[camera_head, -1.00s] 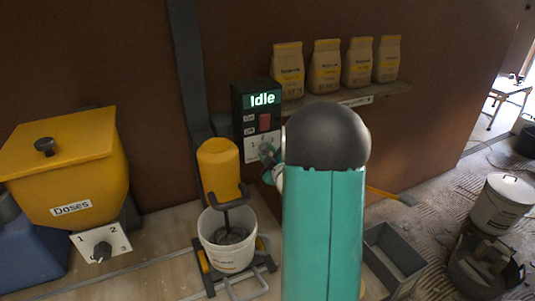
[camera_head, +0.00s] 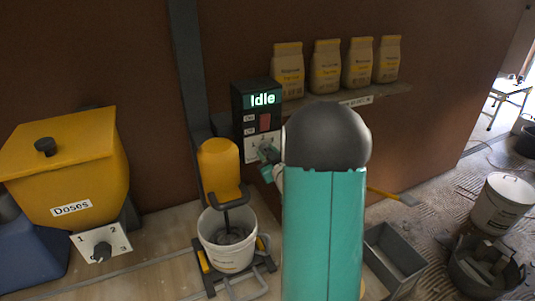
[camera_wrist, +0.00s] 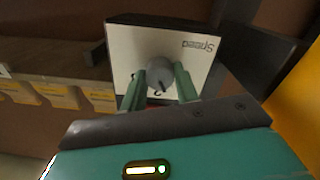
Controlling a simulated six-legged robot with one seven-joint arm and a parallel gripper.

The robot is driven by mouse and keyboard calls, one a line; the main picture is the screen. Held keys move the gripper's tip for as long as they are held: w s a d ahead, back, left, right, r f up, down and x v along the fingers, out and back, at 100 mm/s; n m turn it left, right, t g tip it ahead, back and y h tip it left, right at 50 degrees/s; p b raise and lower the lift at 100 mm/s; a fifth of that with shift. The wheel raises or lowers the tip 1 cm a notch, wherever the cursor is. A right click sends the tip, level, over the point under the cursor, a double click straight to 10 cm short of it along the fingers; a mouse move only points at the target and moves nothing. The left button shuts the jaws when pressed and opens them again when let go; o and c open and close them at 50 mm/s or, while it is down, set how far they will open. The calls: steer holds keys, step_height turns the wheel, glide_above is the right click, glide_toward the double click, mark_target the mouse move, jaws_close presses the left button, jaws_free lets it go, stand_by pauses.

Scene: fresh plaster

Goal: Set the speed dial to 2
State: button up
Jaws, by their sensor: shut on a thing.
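The speed dial (camera_wrist: 159,72) is a round grey knob on a white plate (camera_wrist: 200,62) marked "Speed", which appears upside down in the wrist view. In the head view the plate (camera_head: 250,143) shows 1 at left and 2 at top; my gripper and arm hide the rest. My gripper (camera_wrist: 160,82) is shut on the dial, with a green finger on each side of the knob. It also shows in the head view (camera_head: 268,153), at the plate. I cannot make out where the dial points.
The black control box (camera_head: 240,110) shows "Idle" above a red switch (camera_head: 265,122). A yellow mixer (camera_head: 218,165) stands over a white bucket (camera_head: 212,255) at left. A yellow hopper (camera_head: 70,165) has its own numbered dial (camera_head: 101,252). Bags (camera_head: 325,68) line a shelf at right.

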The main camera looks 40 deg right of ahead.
steer(key=m, duration=0.5)
stand_by(0.5)
steer(key=o, duration=1)
steer(key=v, duration=1.4)
steer(key=shift+d+r, duration=0.1)
steer(key=shift+r, duration=0.05)
